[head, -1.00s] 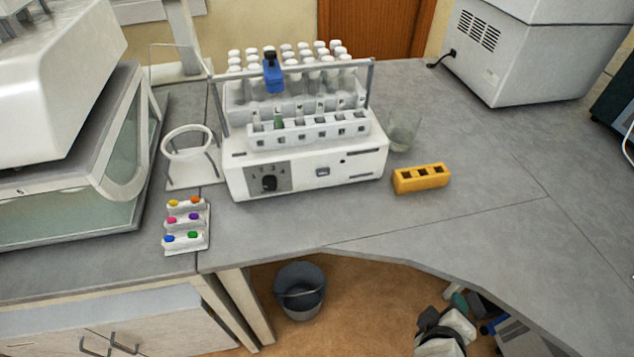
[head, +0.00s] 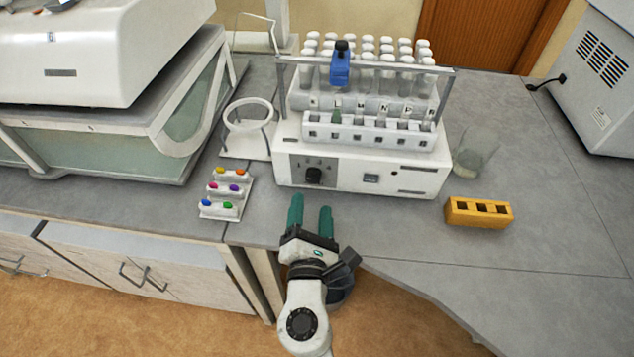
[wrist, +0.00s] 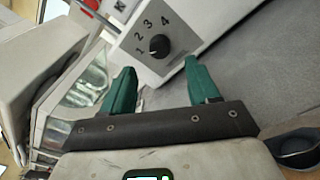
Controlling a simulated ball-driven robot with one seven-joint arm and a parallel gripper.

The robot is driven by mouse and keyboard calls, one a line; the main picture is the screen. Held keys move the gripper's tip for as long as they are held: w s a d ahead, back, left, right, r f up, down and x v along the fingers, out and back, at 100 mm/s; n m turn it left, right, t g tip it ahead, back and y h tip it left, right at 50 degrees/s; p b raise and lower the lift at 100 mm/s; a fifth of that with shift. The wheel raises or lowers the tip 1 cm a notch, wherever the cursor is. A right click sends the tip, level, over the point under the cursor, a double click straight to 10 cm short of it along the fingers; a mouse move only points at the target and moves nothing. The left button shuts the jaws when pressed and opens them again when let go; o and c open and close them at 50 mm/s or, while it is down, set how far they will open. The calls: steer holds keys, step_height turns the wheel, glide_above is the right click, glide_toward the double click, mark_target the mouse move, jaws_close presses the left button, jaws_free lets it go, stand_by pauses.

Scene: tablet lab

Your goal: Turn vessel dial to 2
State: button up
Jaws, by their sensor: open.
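The vessel dial (head: 314,175) is a black knob on a grey panel at the left front of the white machine (head: 408,180). In the wrist view the dial (wrist: 159,45) shows with the numbers 1 to 4 around its upper left side. I cannot tell for sure which number it points at. My gripper (head: 311,212) has two green fingers, open and empty, in front of the dial and apart from it. In the wrist view the dial lies beyond and between the fingertips of my gripper (wrist: 158,72).
Vial racks and a blue clamp piece (head: 340,70) sit atop the machine. A white ring stand (head: 247,115) and a rack with coloured caps (head: 226,192) stand left. A glass beaker (head: 470,160) and a yellow block (head: 479,212) stand right. The bench front right is clear.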

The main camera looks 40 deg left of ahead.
mark_target(313, 180)
steer(key=x, duration=0.6)
steer(key=shift+w+a, duration=0.2)
steer(key=shift+w, duration=0.1)
steer(key=c, duration=1)
steer(key=shift+b, duration=0.3)
steer(key=shift+c, duration=0.2)
